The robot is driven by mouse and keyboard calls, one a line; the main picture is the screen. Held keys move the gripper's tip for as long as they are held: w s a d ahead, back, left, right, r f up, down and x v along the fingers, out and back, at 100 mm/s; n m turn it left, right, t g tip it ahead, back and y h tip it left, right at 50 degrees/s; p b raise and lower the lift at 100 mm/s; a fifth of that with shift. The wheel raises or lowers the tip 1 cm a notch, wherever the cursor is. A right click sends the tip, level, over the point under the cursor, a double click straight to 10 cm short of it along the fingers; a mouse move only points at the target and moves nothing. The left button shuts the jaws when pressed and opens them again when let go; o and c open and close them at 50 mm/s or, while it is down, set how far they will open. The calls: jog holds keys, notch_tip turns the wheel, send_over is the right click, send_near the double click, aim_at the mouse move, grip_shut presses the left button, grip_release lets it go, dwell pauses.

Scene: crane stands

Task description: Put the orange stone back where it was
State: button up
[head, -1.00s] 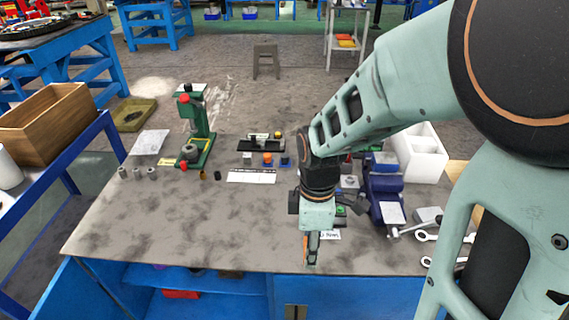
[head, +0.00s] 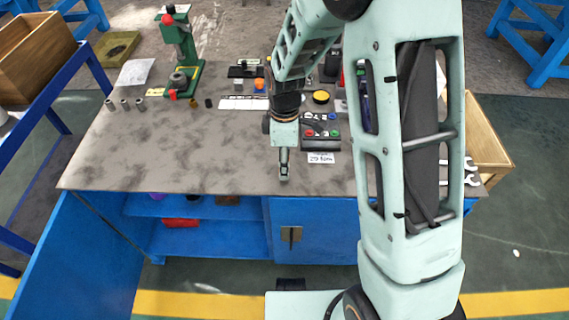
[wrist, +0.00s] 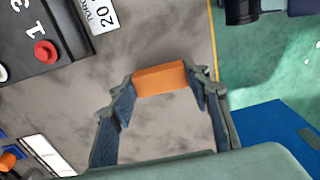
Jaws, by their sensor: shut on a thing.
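The orange stone (wrist: 162,78) is a small rectangular block held between the two fingertips of my gripper (wrist: 166,88) in the wrist view. Its grey-speckled background is the workbench top (wrist: 165,135). In the head view my gripper (head: 284,172) points down over the front part of the bench (head: 180,160), close to its front edge. The stone cannot be made out in the head view. Whether it touches the bench is not clear.
A dark button box (head: 320,143) with a white label (head: 321,158) stands right of my gripper. Behind are a white strip (head: 243,103), a small orange piece (head: 259,84) and a green press (head: 184,60). Small grey cylinders (head: 124,105) stand at left. The front-left bench is clear.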

jog(key=shift+f, duration=0.6)
jog(key=shift+f, duration=0.15)
jog(key=o, duration=1.1)
notch_tip(320, 180, up, 12)
jog(key=shift+r+p, duration=0.2)
jog(key=shift+p, duration=0.6)
